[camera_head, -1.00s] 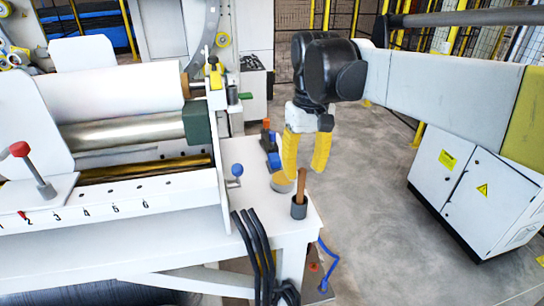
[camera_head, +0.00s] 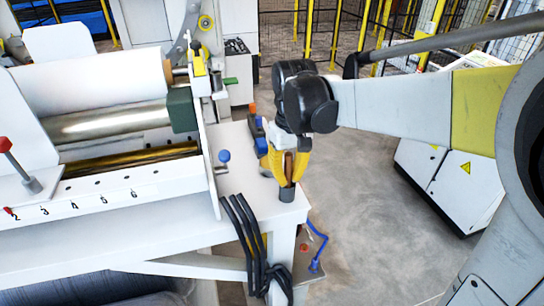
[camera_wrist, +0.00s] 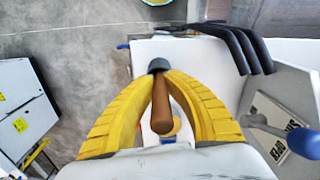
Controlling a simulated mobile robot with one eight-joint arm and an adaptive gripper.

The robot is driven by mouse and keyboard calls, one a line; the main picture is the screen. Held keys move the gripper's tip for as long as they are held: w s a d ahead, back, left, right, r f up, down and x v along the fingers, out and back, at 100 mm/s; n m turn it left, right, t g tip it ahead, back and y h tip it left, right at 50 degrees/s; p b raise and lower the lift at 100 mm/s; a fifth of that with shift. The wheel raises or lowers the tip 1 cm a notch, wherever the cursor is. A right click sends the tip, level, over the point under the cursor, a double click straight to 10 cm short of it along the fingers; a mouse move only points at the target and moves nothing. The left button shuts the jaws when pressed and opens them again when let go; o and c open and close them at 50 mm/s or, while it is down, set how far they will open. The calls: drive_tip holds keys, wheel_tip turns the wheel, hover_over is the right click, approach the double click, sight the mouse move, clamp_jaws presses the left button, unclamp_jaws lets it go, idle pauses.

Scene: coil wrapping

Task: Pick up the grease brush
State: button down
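The grease brush (camera_head: 289,165) stands in a small dark cup (camera_head: 287,193) at the table's front right corner. Only its brown wooden handle shows; its lower end is hidden in the cup. My gripper (camera_head: 287,180) points down over it, with its yellow fingers on either side of the handle. In the wrist view the handle (camera_wrist: 161,105) lies between the two fingers (camera_wrist: 164,78), and their tips come close to it just by the cup (camera_wrist: 158,65). I cannot tell whether the fingers touch the handle.
The white table (camera_head: 245,190) carries the coil machine at left, with a blue-knobbed lever (camera_head: 223,157) near the cup. A blue and orange tool (camera_head: 257,130) lies behind the gripper. Black cables (camera_head: 245,235) hang over the front edge. Open floor is at right.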

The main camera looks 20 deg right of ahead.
sight(290, 154)
idle(0.4)
wheel_tip(290, 154, up, 10)
drive_tip(key=shift+r+b, duration=0.1)
drive_tip(key=shift+b, duration=0.25)
idle(1.6)
